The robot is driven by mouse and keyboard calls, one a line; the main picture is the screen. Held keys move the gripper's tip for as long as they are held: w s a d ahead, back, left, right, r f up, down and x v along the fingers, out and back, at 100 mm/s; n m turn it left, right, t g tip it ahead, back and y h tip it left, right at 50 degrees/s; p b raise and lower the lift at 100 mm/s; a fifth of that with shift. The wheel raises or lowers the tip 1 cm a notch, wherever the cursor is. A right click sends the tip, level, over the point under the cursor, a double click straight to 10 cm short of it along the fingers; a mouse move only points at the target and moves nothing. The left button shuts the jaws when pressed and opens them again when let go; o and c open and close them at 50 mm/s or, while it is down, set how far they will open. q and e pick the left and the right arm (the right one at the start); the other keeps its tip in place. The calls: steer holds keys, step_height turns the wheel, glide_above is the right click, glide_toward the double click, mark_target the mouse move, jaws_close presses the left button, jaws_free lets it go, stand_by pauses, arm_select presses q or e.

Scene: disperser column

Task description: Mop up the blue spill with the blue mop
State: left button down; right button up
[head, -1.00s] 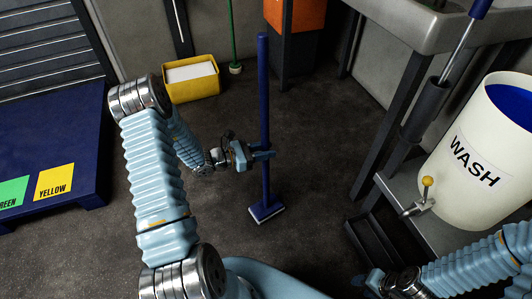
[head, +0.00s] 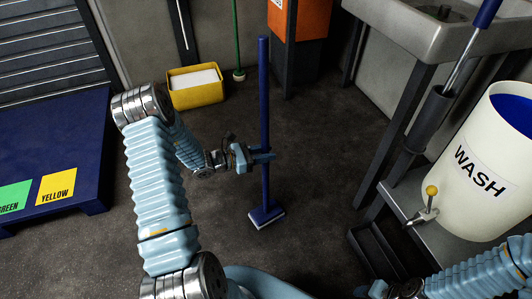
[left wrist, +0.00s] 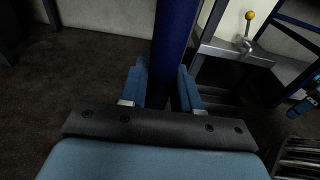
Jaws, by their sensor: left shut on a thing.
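The blue mop (head: 264,95) stands nearly upright, with its flat blue and white head (head: 267,216) low at the dark floor; I cannot tell whether it touches. The left wrist view shows the blue handle (left wrist: 174,45) between the two light blue fingers. My right gripper (head: 376,288) is partly in view at the bottom right, and its jaws are not clear. I can make out no blue spill on the visible floor.
A yellow bin (head: 196,94) and a green pole (head: 237,40) stand at the back wall. A blue platform (head: 75,130) is at left. A WASH bucket (head: 480,175) with a tap stands on a grey stand at right, near a sink (head: 425,25). Floor around the mop is clear.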

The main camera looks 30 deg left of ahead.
mark_target(266, 143)
arm_select(q)
steer(key=shift+d+r+p, duration=0.1)
steer(key=shift+r+p, duration=1.3)
steer(key=shift+r, duration=1.1)
arm_select(e)
step_height(266, 143, up, 3)
steer(key=shift+r, duration=0.1)
